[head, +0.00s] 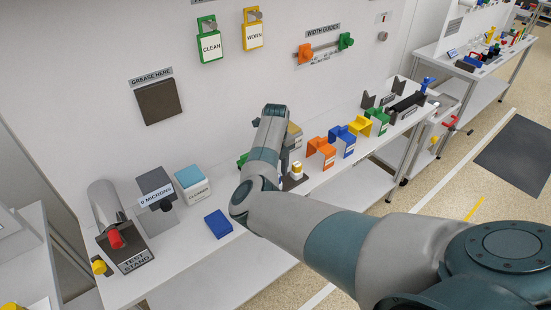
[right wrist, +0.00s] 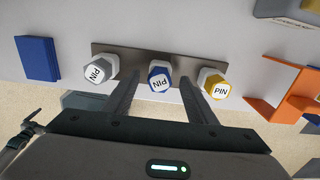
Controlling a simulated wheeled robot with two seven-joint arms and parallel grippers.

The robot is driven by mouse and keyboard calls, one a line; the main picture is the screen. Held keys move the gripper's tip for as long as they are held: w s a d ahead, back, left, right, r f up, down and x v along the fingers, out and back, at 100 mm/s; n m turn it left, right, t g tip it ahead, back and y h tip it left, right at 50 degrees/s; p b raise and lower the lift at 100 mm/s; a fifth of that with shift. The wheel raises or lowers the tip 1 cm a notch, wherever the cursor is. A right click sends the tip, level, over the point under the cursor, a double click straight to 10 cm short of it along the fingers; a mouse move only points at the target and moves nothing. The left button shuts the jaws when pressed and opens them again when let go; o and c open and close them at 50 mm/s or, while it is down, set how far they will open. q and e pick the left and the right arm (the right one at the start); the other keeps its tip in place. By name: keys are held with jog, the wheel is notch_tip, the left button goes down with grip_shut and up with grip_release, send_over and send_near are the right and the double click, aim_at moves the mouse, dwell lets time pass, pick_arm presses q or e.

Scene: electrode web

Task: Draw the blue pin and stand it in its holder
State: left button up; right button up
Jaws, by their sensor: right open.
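In the right wrist view the blue pin (right wrist: 159,78) stands in a grey metal plate (right wrist: 130,57), between a grey pin (right wrist: 98,70) and a yellow pin (right wrist: 214,83). My right gripper (right wrist: 160,88) is open, one finger on each side of the blue pin; I cannot tell whether they touch it. In the head view my right arm hides this gripper and the blue pin; the yellow pin (head: 296,169) shows beside the arm. A blue bracket (head: 345,143) stands among coloured brackets on the bench; I cannot tell whether it is the pin's holder. My left gripper is out of view.
An orange bracket (head: 322,152) stands right of the pins, also in the right wrist view (right wrist: 285,95). A blue block (head: 218,223) lies to their left. The cleaner box (head: 193,184) and test stand (head: 125,255) are farther left. The wall rises behind.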

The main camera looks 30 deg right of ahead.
notch_tip(320, 180, up, 17)
jog(key=b, duration=0.5)
dwell(1.3)
